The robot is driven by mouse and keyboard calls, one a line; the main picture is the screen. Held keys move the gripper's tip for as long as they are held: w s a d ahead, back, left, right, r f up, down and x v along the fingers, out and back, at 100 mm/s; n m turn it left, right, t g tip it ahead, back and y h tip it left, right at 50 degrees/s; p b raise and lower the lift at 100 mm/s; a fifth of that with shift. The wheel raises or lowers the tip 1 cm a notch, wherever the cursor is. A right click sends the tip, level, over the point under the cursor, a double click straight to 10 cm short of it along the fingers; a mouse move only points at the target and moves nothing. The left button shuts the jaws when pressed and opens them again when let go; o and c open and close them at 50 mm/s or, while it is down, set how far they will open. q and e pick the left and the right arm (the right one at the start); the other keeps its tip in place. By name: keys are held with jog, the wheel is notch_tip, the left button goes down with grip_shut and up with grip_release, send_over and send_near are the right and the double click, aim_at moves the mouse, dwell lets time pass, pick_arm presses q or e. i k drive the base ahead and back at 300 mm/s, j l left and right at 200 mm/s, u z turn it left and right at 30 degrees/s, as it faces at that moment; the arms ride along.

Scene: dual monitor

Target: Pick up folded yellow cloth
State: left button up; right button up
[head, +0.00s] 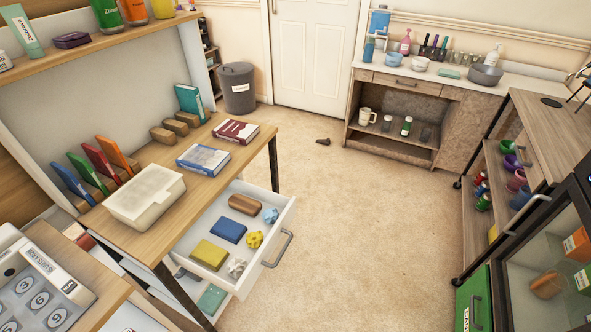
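A flat yellow block-like item (209,254), which looks like the folded yellow cloth, lies in the open white drawer (283,222) under the wooden desk. It is at the near left of the drawer. A blue folded item (228,230) lies just behind it. A brown block (244,204), a light blue knobbly object (270,215), a yellow knobbly object (254,240) and a white knobbly object (236,267) share the drawer. Neither of my grippers is in view.
The desk (226,171) carries a translucent box (145,196), a blue book (203,158) and a red book (236,131). The drawer's grey handle (279,249) sticks out over open carpet (345,230). A shelved cart (541,134) and a glass-fronted cabinet (540,262) stand at the right.

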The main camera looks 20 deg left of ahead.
aim_at(212, 256)
jog(key=j+u, duration=0.1)
jog(key=u, duration=0.65)
